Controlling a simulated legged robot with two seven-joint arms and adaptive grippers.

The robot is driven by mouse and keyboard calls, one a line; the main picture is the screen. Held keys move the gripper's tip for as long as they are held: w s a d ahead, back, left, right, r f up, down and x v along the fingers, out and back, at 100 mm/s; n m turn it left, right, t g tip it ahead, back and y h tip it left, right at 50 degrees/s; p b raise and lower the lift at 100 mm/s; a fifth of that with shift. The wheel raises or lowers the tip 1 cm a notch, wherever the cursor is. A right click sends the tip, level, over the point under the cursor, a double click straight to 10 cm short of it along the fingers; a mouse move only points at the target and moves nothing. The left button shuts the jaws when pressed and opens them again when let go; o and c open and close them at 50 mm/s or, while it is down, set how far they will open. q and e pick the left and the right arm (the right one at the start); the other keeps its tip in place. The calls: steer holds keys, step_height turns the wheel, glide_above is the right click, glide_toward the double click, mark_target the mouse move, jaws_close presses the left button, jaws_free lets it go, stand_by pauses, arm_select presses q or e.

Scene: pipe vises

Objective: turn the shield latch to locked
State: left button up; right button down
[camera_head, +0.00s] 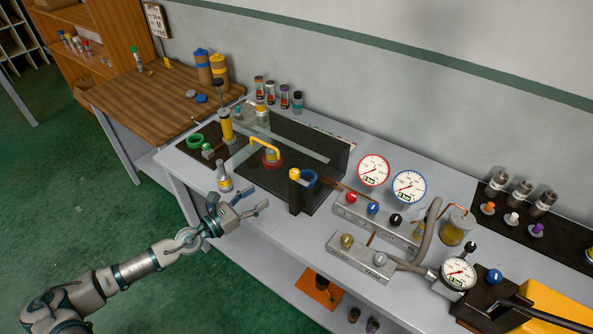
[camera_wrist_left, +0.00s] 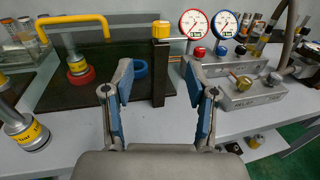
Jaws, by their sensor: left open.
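A black post with a yellow cap (camera_head: 294,174) stands at the front right corner of the dark vise bay; I take it for the shield latch. Its yellow cap also shows in the left wrist view (camera_wrist_left: 161,30), ahead of and above my fingers. The clear shield (camera_head: 300,142) has a yellow bar handle (camera_head: 264,143) and stands over the bay. My left gripper (camera_head: 240,201) is open and empty at the bench's front edge, left of and nearer than the post. In the left wrist view its blue-padded fingers (camera_wrist_left: 158,82) spread apart, not touching the post. My right gripper is out of view.
A blue ring (camera_head: 308,178) and a red ring (camera_head: 271,162) sit in the bay. A yellow-banded cylinder (camera_head: 223,180) stands left of my gripper. Red and blue gauges (camera_head: 373,169) rise above a valve block (camera_head: 375,219) to the right.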

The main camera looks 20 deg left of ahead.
arm_select(q)
steer(key=p, duration=0.3)
glide_toward(291, 176)
steer(key=w, duration=0.2)
steer(key=x, duration=0.4)
steer(key=p+x, duration=0.1)
steer(key=x, duration=0.3)
steer(key=shift+w+d, duration=0.1)
steer(key=shift+d, duration=0.5)
steer(key=shift+w+d+f, duration=0.1)
steer(key=shift+w+d, duration=0.1)
steer(key=shift+w, duration=0.25)
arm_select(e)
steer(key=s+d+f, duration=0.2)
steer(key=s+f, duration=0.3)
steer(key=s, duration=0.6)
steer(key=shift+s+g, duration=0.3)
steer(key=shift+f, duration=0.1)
arm_select(q)
jaws_close()
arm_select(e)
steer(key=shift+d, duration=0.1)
